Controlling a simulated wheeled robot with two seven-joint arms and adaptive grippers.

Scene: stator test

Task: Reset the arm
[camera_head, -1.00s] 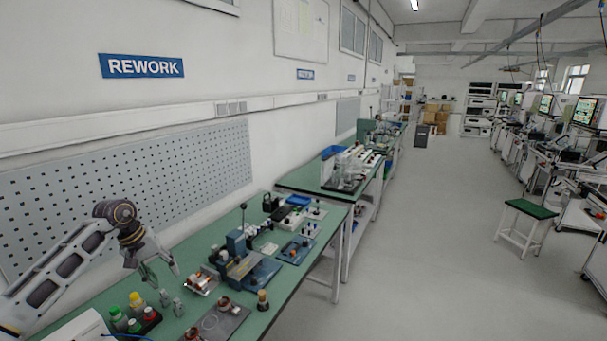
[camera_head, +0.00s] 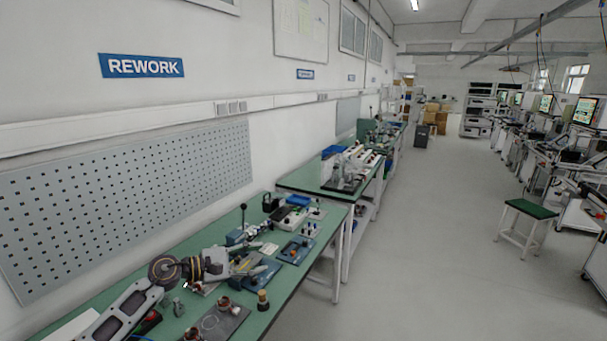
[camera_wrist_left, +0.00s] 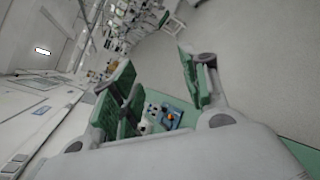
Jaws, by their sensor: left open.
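My left arm comes in from the lower left in the head view. Its left gripper (camera_head: 238,266) is low over the green workbench (camera_head: 270,310), in front of the blue fixture. In the left wrist view the two green-padded fingers (camera_wrist_left: 158,88) are spread wide with nothing held between them. A blue tray (camera_wrist_left: 172,114) with small parts shows beyond the fingers. The arm hides part of the bench and the bottles at its near end. My right gripper is in neither view.
A blue tray with small parts (camera_head: 296,249) and a grey plate with copper-coloured coils (camera_head: 215,322) lie on the bench. A black upright lever (camera_head: 243,217) stands behind the gripper. A perforated wall panel (camera_head: 130,200) borders the bench. The floor to the right is clear around a green-topped stool (camera_head: 531,209).

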